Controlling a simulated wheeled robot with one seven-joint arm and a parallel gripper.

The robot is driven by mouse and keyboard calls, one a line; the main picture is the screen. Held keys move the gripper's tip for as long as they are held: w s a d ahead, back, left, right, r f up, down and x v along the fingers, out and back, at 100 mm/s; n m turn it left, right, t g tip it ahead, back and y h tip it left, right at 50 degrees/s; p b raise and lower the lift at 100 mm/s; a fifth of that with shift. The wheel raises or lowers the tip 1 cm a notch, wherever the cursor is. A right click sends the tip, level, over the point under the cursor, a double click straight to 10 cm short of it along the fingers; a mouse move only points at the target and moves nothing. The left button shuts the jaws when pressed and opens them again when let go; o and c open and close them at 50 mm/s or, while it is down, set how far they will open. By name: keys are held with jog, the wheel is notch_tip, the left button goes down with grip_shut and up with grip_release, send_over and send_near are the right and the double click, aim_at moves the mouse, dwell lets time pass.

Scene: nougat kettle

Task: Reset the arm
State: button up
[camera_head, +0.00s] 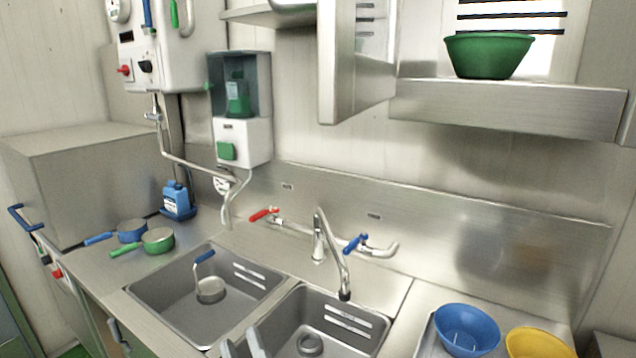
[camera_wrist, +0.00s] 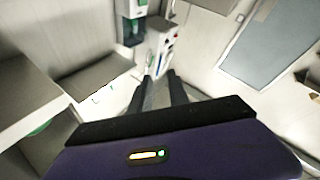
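My gripper (camera_head: 243,346) shows at the bottom edge of the head view, in front of the sinks. Only the tips of its two grey fingers are in that picture. In the wrist view my gripper (camera_wrist: 157,85) has two dark fingers with a gap between them, so it is open. Nothing is held between the fingers. The rest of the arm is outside the head view.
A left sink (camera_head: 150,292) holds a blue-handled ladle (camera_head: 210,290). A right sink (camera_head: 375,325) lies under a faucet (camera_head: 320,245). Blue (camera_head: 467,328) and yellow (camera_head: 538,343) bowls stand at right. A green bowl (camera_head: 488,55) sits on the shelf. Green (camera_head: 158,240) and blue (camera_head: 132,231) pans stand left.

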jog(key=s+d+f+m+g+h, duration=0.1)
jog(key=s+d+f+m+h, duration=0.2)
jog(key=s+d+f, duration=0.3)
jog(key=s+d+f+m+g+h, duration=0.2)
jog(key=s+d+f+m+h, duration=0.2)
jog(key=s+d, duration=0.9)
jog(key=s+d+f+m+g+h, duration=0.1)
jog(key=s+d+f+m+h, duration=0.2)
jog(key=s+d+f, duration=0.5)
jog(key=s+d, duration=0.2)
jog(key=shift+s+g, duration=0.35)
jog(key=shift+g, duration=0.05)
